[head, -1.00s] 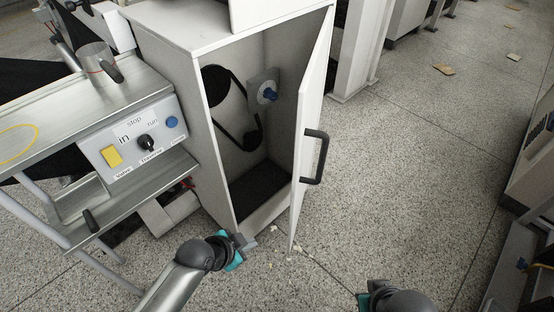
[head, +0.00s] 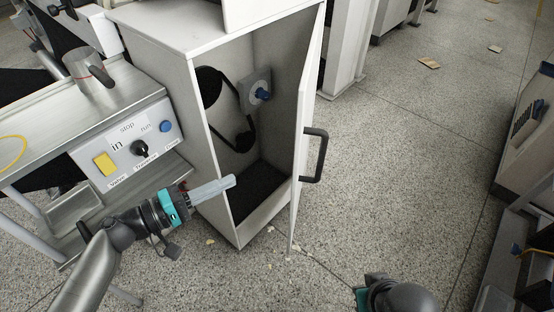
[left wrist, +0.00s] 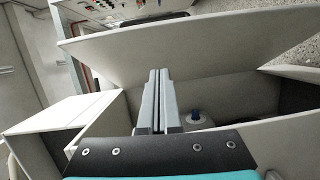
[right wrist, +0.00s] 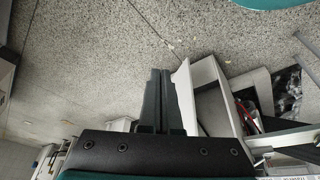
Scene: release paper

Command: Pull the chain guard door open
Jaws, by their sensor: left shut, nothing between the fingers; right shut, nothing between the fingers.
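The white chain guard door (head: 309,90) stands part open, swung out to the right of its cabinet (head: 165,25). Its black handle (head: 315,155) is on the outer face, and no gripper touches it. My left gripper (head: 233,181) is shut and empty, its fingers pointing right across the cabinet's left front edge at the opening. The left wrist view shows the shut fingers (left wrist: 159,71) between the door panel (left wrist: 190,45) and the cabinet interior. My right gripper (right wrist: 160,71) is shut and empty, low and apart from the door. Its fingers are hidden in the head view.
Inside the cabinet are a black chain loop (head: 211,85) and a blue knob (head: 263,94). A control panel (head: 130,140) and steel table stand left of the cabinet. Speckled floor (head: 410,150) right of the door is mostly clear, with small scraps.

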